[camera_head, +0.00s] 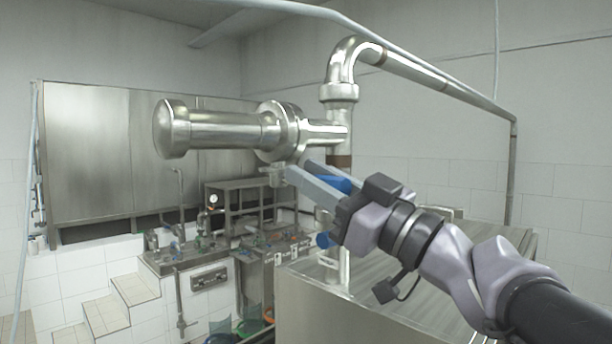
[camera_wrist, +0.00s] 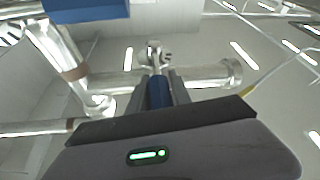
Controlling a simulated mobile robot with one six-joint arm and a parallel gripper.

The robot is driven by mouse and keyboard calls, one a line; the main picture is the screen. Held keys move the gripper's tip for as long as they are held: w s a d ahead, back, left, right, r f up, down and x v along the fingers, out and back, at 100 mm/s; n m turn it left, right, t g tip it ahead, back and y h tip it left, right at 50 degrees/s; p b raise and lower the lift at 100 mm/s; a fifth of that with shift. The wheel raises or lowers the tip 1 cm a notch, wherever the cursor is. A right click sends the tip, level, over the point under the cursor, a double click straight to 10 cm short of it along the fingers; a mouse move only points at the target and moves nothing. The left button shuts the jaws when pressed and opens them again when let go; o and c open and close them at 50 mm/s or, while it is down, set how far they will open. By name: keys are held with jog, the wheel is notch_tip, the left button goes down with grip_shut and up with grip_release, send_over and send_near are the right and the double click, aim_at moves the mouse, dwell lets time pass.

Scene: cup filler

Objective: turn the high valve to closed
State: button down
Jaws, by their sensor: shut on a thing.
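The high valve's blue handle (camera_head: 337,184) shows beside the steel pipework, just below the thick horizontal pipe (camera_head: 225,132). My gripper (camera_head: 299,168) reaches up from the lower right, with its two long grey fingers pointing at the valve. In the wrist view the blue handle (camera_wrist: 158,92) lies between the fingers of my gripper (camera_wrist: 158,74), which is shut on it. The steel valve fitting (camera_wrist: 154,52) shows just beyond the fingertips. The fingers partly hide the handle, and I cannot tell its exact angle to the pipe.
A second blue handle (camera_head: 325,240) sits lower on the vertical pipe. A large steel cabinet (camera_head: 350,300) stands below my arm. A bent steel pipe (camera_head: 342,65) rises behind the valve. Filling equipment (camera_head: 245,245) and tiled steps (camera_head: 120,300) are at the back left.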

jog(key=c, duration=1.5)
grip_release()
jog(key=shift+r, duration=0.1)
jog(key=o, duration=0.3)
jog(key=shift+w, duration=0.15)
jog(key=b+v, duration=0.3)
jog(key=v, duration=1.4)
jog(key=shift+d+f+b, duration=0.1)
jog(key=shift+f+b, duration=0.1)
jog(key=shift+b, duration=0.2)
